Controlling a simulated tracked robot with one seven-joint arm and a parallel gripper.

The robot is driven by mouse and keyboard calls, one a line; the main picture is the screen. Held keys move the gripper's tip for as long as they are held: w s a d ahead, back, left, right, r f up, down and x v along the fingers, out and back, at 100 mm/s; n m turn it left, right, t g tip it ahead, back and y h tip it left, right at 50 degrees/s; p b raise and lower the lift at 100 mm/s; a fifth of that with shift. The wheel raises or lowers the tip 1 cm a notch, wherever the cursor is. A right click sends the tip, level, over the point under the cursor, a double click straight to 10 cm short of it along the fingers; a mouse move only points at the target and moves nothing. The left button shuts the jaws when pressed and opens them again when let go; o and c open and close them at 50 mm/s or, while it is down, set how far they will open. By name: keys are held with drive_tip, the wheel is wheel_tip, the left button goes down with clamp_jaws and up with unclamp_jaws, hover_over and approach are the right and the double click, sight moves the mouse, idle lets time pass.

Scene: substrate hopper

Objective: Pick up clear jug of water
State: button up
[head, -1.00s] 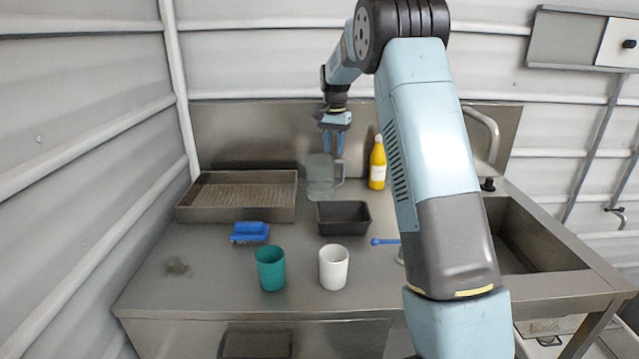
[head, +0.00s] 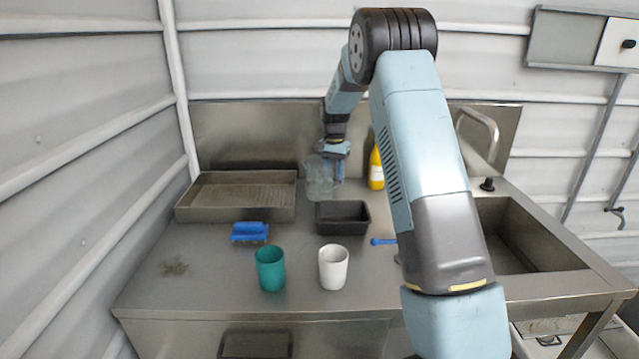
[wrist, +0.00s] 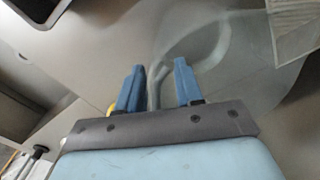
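The clear jug (head: 317,180) stands on the steel counter at the back, between the shallow metal tray and the yellow bottle. Its see-through body is faint in the wrist view (wrist: 215,42). Its handle (wrist: 156,82) is on the side toward my gripper. My gripper (head: 335,172) points down at the jug's handle side. In the wrist view my gripper (wrist: 160,66) has its two blue fingers apart, with the handle showing between them. Gaps show on both sides of the handle. My gripper hides part of the jug's right side in the head view.
A metal tray (head: 237,210) is left of the jug. A black bin (head: 342,219) stands just in front. The yellow bottle (head: 376,170) is close on the right. A blue brush (head: 249,232), teal cup (head: 270,268) and white cup (head: 333,267) stand nearer. A sink (head: 520,240) is at right.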

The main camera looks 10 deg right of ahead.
drive_tip(key=shift+c, duration=0.4)
clamp_jaws()
drive_tip(key=shift+d+r, duration=0.1)
drive_tip(key=shift+r, duration=0.05)
idle(0.4)
